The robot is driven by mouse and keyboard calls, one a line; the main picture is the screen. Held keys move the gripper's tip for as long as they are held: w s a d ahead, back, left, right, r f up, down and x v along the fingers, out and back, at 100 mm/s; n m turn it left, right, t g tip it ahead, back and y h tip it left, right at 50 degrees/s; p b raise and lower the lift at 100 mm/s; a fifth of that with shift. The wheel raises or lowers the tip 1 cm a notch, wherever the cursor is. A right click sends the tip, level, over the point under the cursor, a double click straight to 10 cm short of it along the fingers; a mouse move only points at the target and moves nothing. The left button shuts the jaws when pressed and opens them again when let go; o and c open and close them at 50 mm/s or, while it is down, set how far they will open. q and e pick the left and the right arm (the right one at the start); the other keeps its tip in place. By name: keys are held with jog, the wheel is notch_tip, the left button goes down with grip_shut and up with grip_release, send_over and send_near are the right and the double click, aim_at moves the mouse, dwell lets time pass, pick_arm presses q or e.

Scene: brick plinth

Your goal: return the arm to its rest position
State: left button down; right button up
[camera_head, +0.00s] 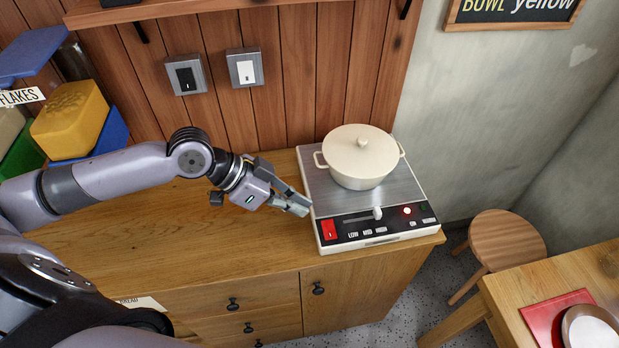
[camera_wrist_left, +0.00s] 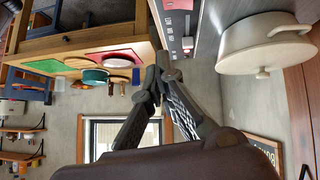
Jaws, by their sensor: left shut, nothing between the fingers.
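My left arm reaches in from the left in the head view. My left gripper (camera_head: 296,206) is shut and empty, above the wooden counter just left of the hot plate's front corner. In the left wrist view its two fingers (camera_wrist_left: 158,84) meet at the tips, with nothing between them. The hot plate (camera_head: 370,232) has a red switch (camera_head: 329,229), a slider knob (camera_head: 377,213) and a lit red light (camera_head: 407,211). A cream lidded pot (camera_head: 360,160) stands on it. I cannot tell whether the fingers touch the hot plate's edge. My right gripper is not in view.
A wooden counter (camera_head: 240,245) with drawers runs below the arm. Yellow, blue and green boxes (camera_head: 70,118) stand at the left. Two switches (camera_head: 245,68) are on the plank wall. A stool (camera_head: 505,238) and a table (camera_head: 515,300) with a red mat are at the right.

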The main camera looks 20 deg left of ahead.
pick_arm(q)
jog(key=s+d+f+n+y, duration=0.1)
jog(key=s+d+f+y, duration=0.1)
jog(key=s+d+f, duration=0.55)
jog(key=s+a+f+n+y, duration=0.6)
jog(key=s+a+f+n, duration=0.1)
jog(key=a, duration=0.2)
notch_tip(320, 180, down, 26)
jog(key=s+g+b, duration=0.2)
jog(key=s+a+f+g+b, duration=0.1)
jog(key=s+a+f, duration=0.2)
jog(key=s+f, duration=1.4)
notch_tip(320, 180, down, 3)
jog(key=shift+r, duration=0.2)
